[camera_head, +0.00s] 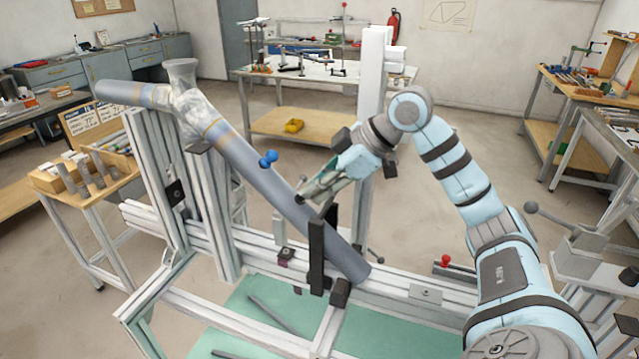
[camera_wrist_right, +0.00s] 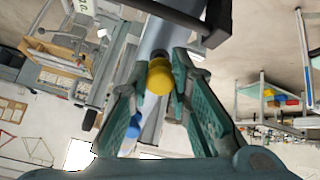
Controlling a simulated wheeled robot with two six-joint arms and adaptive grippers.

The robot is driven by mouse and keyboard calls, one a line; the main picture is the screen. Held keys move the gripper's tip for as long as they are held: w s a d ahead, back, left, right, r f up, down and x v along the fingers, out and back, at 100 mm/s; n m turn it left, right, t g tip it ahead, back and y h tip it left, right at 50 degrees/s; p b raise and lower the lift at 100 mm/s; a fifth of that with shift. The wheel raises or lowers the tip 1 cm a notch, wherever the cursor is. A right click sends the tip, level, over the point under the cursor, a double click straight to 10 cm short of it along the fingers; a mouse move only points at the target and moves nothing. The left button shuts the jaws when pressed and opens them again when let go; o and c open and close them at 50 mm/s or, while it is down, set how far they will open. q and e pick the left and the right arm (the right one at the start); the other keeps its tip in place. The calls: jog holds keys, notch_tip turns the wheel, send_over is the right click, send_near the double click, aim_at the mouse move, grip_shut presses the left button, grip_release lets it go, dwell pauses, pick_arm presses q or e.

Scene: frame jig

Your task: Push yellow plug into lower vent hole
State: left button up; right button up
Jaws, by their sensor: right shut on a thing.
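The grey frame tube (camera_head: 255,172) slopes from upper left to lower right in the jig. My right gripper (camera_head: 306,196) is at the tube's right side, below the blue plug (camera_head: 268,158) that sticks out of the tube. In the right wrist view, the gripper's fingers (camera_wrist_right: 157,85) are shut on the yellow plug (camera_wrist_right: 159,76), which is right against or very close to the tube. The blue plug also shows there (camera_wrist_right: 133,127). The lower vent hole is hidden, so I cannot tell whether the plug is in it. The yellow plug is hidden in the head view. My left gripper is out of view.
A black upright clamp (camera_head: 316,255) stands in front of the tube's lower part. A white post (camera_head: 371,80) rises behind my right gripper. Aluminium rails (camera_head: 225,230) surround the tube. Green panels (camera_head: 265,315) lie below with grey rods on them.

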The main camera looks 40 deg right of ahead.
jog(key=shift+p+x, duration=0.45)
jog(key=shift+x, duration=0.75)
jog(key=o, duration=0.9)
jog(key=shift+w, duration=0.1)
jog(key=v, duration=1.2)
